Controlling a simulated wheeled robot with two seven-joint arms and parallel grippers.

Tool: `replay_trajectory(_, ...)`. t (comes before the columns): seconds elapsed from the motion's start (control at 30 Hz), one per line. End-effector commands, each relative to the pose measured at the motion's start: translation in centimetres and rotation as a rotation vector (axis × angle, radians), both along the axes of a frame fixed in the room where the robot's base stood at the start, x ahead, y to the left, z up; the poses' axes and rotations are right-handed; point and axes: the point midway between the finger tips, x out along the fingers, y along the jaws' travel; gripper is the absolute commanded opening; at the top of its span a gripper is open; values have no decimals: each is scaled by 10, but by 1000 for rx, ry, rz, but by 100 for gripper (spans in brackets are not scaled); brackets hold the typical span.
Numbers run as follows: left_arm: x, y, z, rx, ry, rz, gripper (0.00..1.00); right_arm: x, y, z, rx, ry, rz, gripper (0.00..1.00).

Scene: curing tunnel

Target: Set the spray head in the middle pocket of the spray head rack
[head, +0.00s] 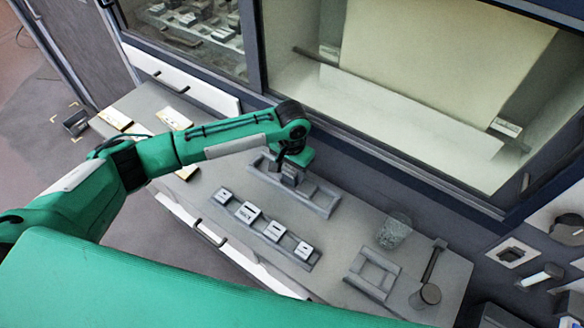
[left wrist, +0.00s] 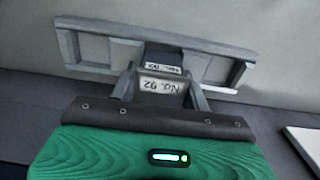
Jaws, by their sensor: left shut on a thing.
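The spray head rack (head: 322,206) is a long grey tray with pockets on the bench, below the tunnel window. It also shows in the left wrist view (left wrist: 90,48). My left gripper (head: 289,172) is over the middle of the rack. In the left wrist view the gripper (left wrist: 161,88) is shut on the spray head (left wrist: 160,84), a dark grey block with a pale "No. 92" label. The spray head is lined up with the middle pocket, between the left and right pockets, which look empty. I cannot tell whether it touches the pocket floor. My right gripper is out of view.
A row of several pale labelled blocks (head: 247,212) sits in front of the rack. To the right are a glass jar (head: 394,231), a square grey frame (head: 372,274) and a dark-handled tool (head: 433,262). Pale cards (head: 174,118) lie at the bench's left end.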

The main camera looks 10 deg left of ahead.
Motion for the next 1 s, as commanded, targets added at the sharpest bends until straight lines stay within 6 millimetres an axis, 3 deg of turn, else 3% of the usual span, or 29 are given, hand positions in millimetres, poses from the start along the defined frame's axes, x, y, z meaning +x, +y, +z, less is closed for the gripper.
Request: replay_trajectory(1.0,0,0,-15,0,-1,0,13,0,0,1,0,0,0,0)
